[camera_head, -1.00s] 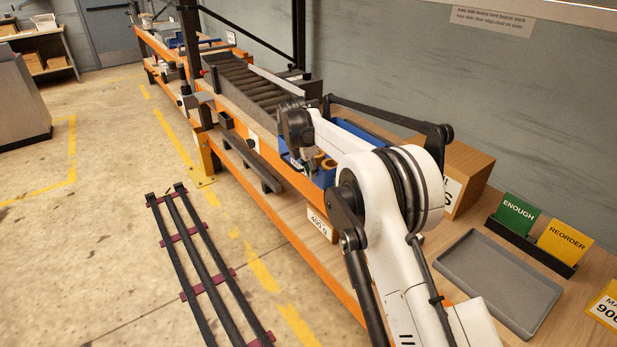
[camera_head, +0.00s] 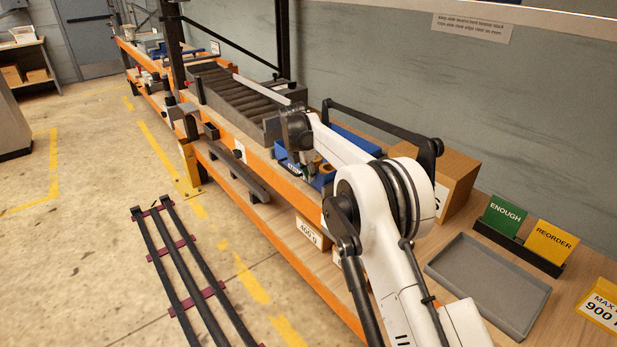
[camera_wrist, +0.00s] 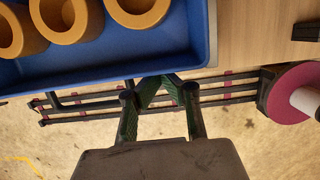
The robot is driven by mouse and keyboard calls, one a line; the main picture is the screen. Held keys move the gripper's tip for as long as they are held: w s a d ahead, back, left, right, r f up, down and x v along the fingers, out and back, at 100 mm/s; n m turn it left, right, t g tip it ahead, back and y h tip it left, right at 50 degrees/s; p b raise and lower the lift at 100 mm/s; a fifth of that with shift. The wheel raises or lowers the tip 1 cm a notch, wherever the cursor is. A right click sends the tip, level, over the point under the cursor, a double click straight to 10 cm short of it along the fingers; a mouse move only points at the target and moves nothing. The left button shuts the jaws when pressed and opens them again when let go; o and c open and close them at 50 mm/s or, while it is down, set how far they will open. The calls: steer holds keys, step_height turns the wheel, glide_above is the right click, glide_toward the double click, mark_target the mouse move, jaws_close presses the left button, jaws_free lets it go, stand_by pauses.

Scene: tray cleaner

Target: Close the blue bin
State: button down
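The blue bin (camera_head: 353,137) stands on the orange-edged bench in the head view, mostly hidden behind my arm. In the wrist view its blue wall (camera_wrist: 120,72) fills the upper left. The inside shows, with several yellow-orange rings (camera_wrist: 66,16) in it. I cannot make out a lid. My gripper (camera_wrist: 158,79) is just outside the bin's near wall in the picture, its fingertips drawn together with nothing seen between them. The tips overlap the wall's lower edge in the wrist view; I cannot tell whether they touch it.
A roller conveyor (camera_head: 238,95) lies beyond the bin. A cardboard box (camera_head: 458,183), a grey tray (camera_head: 490,280) and green (camera_head: 505,217) and yellow (camera_head: 552,243) cards stand to the right. A dark rack (camera_head: 187,260) lies on the open floor at left.

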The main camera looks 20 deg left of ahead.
steer(key=s+a+r, duration=0.3)
steer(key=s+r, duration=0.2)
steer(key=r, duration=0.4)
steer(key=shift+s+a+r, duration=0.15)
steer(key=shift+s+r, duration=0.05)
steer(key=shift+r, duration=0.2)
